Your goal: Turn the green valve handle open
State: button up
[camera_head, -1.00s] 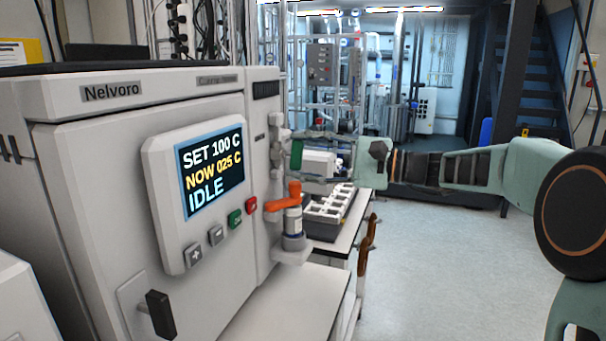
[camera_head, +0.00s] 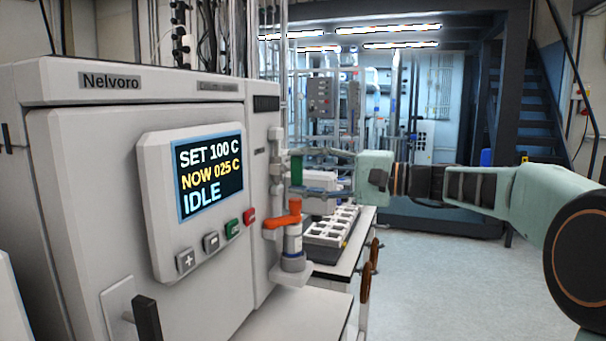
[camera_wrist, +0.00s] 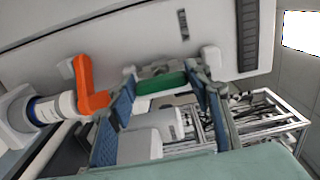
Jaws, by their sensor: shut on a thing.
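The green valve handle (camera_head: 297,169) is on the piping at the right side of the Nelvoro reactor, above an orange handle. In the wrist view the green handle (camera_wrist: 161,83) lies crosswise between the tips of my two blue-padded fingers. My gripper (camera_head: 303,172) reaches in from the right and is shut on the green handle; the wrist view shows my gripper (camera_wrist: 165,85) too. The valve body behind the handle is partly hidden by the fingers.
The orange handle (camera_head: 284,214) sits just below, above a vial-like cylinder (camera_head: 292,243); it also shows left of my fingers in the wrist view (camera_wrist: 88,85). The reactor (camera_head: 80,200) shows IDLE on its screen (camera_head: 209,176). A white rack (camera_head: 335,225) stands behind. Floor at right is clear.

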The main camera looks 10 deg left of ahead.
jog(key=o, duration=1.2)
jog(key=shift+c, duration=0.2)
jog(key=s+d, duration=0.1)
jog(key=d, duration=1.1)
jog(key=shift+s, duration=0.3)
